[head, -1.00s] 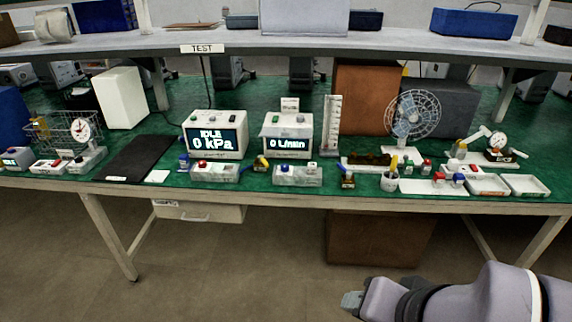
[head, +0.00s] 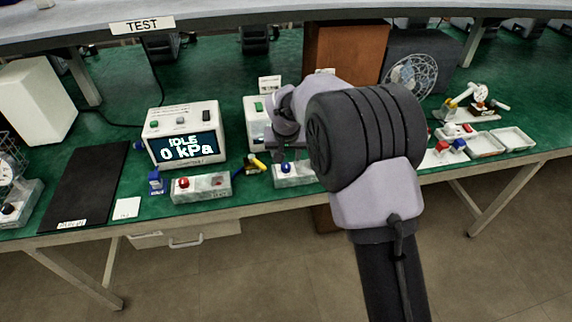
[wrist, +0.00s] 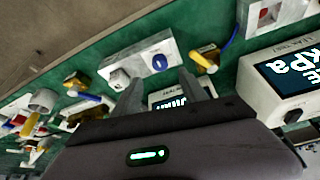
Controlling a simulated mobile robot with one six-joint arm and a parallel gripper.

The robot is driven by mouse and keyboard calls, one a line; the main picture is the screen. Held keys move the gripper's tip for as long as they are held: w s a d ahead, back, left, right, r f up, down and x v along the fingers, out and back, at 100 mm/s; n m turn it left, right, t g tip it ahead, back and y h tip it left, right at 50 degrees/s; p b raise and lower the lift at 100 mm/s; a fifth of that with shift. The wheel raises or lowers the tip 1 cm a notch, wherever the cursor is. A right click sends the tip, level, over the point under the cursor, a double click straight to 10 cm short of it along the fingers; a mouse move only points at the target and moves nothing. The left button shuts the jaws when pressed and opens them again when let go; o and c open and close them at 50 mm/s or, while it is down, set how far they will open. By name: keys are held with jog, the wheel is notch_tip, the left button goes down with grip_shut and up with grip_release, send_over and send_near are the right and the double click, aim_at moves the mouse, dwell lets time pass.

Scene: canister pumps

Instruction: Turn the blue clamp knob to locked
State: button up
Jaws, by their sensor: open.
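The blue clamp knob (head: 286,168) sits on a pale fixture block (head: 294,180) near the table's front edge. In the wrist view the blue knob (wrist: 161,62) is on the top of the pale block (wrist: 137,66), just beyond my fingertips. My gripper (wrist: 160,77) is open and empty, its two fingers apart on either side of the line to the knob. In the head view my gripper (head: 284,152) is above and behind the knob, apart from it as far as I can tell. My arm hides the block's right end and most of the flow meter.
Left of it stands a similar block with a red knob (head: 184,183) and the kPa display (head: 184,135). A yellow-handled valve (head: 256,163) with a blue tube is close to the left of the knob. White trays (head: 513,139) lie at the right.

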aim_at(286, 165)
jog(key=b+x, duration=0.2)
jog(key=x, duration=0.6)
jog(key=shift+f, duration=0.2)
jog(key=shift+c, duration=0.2)
